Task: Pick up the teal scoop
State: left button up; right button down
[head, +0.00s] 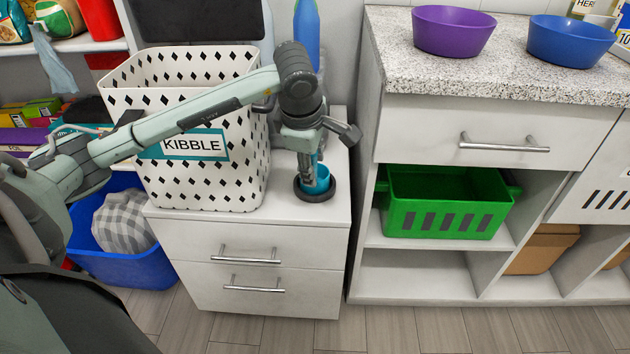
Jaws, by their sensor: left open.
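The teal scoop (321,180) stands on top of the white drawer cabinet, at its right front, with its lower end inside a dark round ring or holder (316,195). My left gripper (312,158) points down right over the scoop and hides its upper part. Its fingers are open, and one finger overlaps the scoop in the picture. I cannot tell whether it touches the scoop. My right gripper is not in view.
A white basket labelled KIBBLE (192,185) stands close to the left, under my left arm. A blue bottle (306,30) stands behind the gripper. A speckled counter (480,75) with purple (453,32) and blue (570,42) bowls rises on the right.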

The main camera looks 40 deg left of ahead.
aim_at(317, 185)
pick_arm(q)
jog(key=x, duration=0.3)
jog(key=shift+w+f, duration=0.15)
jog(key=shift+f, duration=0.15)
grip_shut()
